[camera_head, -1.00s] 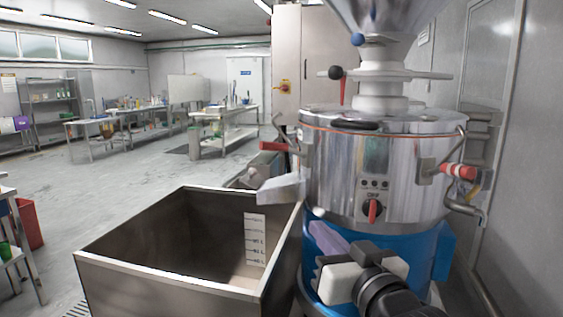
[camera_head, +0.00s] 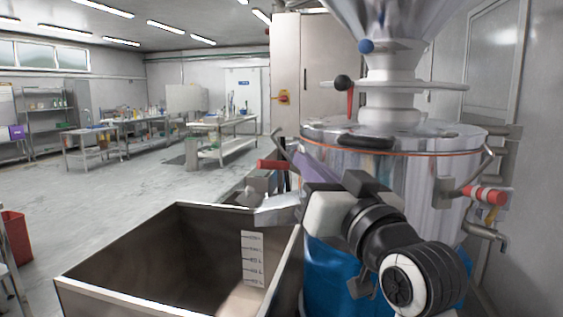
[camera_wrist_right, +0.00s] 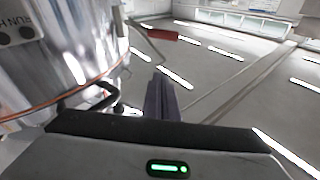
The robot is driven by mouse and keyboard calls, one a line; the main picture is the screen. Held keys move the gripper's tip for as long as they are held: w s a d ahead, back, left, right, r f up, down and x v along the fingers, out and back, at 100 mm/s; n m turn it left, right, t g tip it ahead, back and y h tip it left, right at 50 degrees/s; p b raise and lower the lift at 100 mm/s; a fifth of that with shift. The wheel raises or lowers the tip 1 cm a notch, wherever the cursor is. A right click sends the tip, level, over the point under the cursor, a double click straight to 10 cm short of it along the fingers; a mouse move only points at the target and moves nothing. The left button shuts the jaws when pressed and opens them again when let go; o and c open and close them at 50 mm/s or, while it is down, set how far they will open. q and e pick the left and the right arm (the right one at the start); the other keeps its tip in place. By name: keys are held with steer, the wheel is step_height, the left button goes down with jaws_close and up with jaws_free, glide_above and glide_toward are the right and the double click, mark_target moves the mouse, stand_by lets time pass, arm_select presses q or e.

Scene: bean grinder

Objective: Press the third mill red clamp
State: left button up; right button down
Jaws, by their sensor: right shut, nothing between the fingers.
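The mill is a shiny steel drum (camera_head: 415,165) on a blue base (camera_head: 325,265). A red clamp handle (camera_head: 270,165) sticks out at its left side; a red handle also shows in the right wrist view (camera_wrist_right: 163,34). Another red-and-white clamp (camera_head: 485,194) is on the right side. I cannot tell which is the third. My right gripper (camera_head: 312,168) is in front of the drum's left part, its purple fingers shut and empty. In the wrist view the fingers (camera_wrist_right: 161,97) are below and apart from the red handle. My arm hides the switch panel. My left gripper is not in view.
An open steel bin (camera_head: 170,245) stands at front left, under the mill's spout (camera_head: 278,212). A metal funnel (camera_head: 385,20) and a black-knobbed lever (camera_head: 342,83) are above the drum.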

mark_target(281, 163)
steer(key=w+a, duration=0.1)
steer(key=w, duration=0.2)
steer(key=w+a+f, duration=0.1)
steer(key=w, duration=0.2)
steer(key=w+a+p, duration=0.1)
steer(key=w, duration=0.2)
steer(key=shift+a+f, duration=0.35)
